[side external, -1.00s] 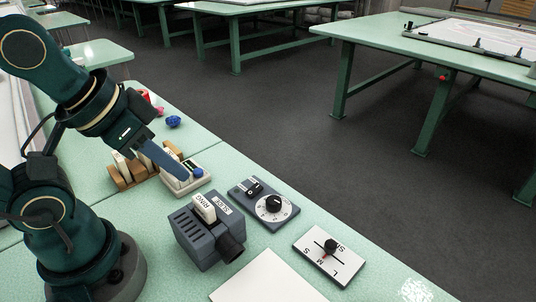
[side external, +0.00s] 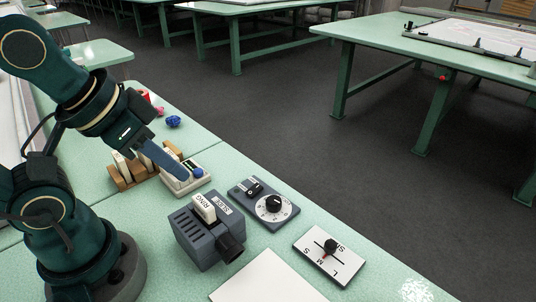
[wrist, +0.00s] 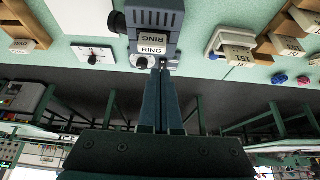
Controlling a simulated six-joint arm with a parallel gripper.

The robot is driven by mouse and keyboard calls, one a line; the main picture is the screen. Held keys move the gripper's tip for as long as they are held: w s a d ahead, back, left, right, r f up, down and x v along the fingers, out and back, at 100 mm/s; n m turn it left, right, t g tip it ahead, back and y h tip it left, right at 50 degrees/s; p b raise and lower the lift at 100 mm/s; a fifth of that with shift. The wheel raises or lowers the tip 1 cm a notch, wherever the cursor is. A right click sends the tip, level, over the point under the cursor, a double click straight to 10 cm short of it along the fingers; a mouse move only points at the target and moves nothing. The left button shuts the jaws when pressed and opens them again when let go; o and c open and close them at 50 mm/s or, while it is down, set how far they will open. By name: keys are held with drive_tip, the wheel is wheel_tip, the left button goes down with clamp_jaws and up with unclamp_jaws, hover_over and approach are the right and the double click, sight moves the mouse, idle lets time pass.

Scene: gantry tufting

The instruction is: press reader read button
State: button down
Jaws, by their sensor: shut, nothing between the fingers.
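The reader appears to be the small cream box (side external: 182,186) with a blue button (side external: 198,172) on top. In the wrist view the cream box (wrist: 214,40) stands right of my fingers, with a lettered block at it and the blue button (wrist: 213,56) at its near edge. My gripper (side external: 184,176) is shut and empty, its long blue fingers slanting down. In the side view the tips overlap the box just left of the button; their height above it is unclear. In the wrist view the closed fingertips (wrist: 161,70) point toward the grey machine, apart from the button.
A grey machine (side external: 200,241) holds a block lettered RING (side external: 204,208). Beside it lie a dial box (side external: 273,207) and a white S-M-L slider plate (side external: 320,262). A wooden rack (side external: 122,182) with blocks stands left of the cream box. A blue knob-like piece (side external: 173,121) lies behind.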

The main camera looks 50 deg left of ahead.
drive_tip(key=w+a+r+m+t+h, duration=0.25)
drive_tip(key=w+r+m+t, duration=0.95)
drive_tip(key=w+r+m, duration=0.85)
drive_tip(key=s+a+f+m+g+h, duration=0.1)
drive_tip(key=s+f+m+g+h, duration=0.1)
drive_tip(key=f+m+g, duration=0.35)
drive_tip(key=s+a+f+m+g+h, duration=0.1)
drive_tip(key=s+f+m+g+h, duration=0.15)
drive_tip(key=f+m, duration=0.65)
drive_tip(key=s+a+f+m+g, duration=0.1)
drive_tip(key=s+a+f+g, duration=0.2)
drive_tip(key=s+a+f, duration=0.4)
drive_tip(key=a+f, duration=0.1)
drive_tip(key=a, duration=0.2)
drive_tip(key=shift+m, duration=0.3)
